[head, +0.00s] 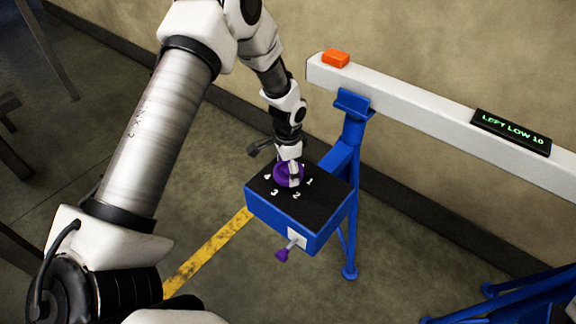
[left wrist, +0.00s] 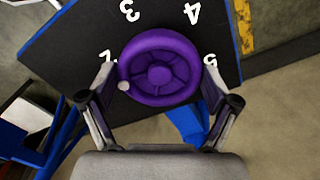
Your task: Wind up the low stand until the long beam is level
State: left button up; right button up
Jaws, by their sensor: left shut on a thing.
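The long white beam (head: 420,112) rests on the blue stand (head: 352,135) near its left end. A black display (head: 511,132) on the beam reads "LEFT LOW 10". My left gripper (head: 290,172) reaches down from above and is shut on the handwheel, one finger on each side. My right gripper is not in view.
A purple-tipped pin (head: 283,254) sticks out of a white plate on the box's front. An orange block (head: 336,58) sits on the beam's left end. Another blue stand's feet (head: 515,300) show at lower right. The wall runs close behind the beam.

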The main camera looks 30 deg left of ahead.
pick_arm(q)
jog(key=m, duration=0.3)
jog(key=shift+m, duration=0.4)
jog(key=m, duration=0.3)
jog(key=shift+m, duration=0.3)
jog(key=m, duration=0.6)
jog(key=shift+w+m, duration=0.15)
jog(key=shift+m, duration=0.15)
jog(key=o, duration=0.9)
jog(key=shift+r, duration=0.1)
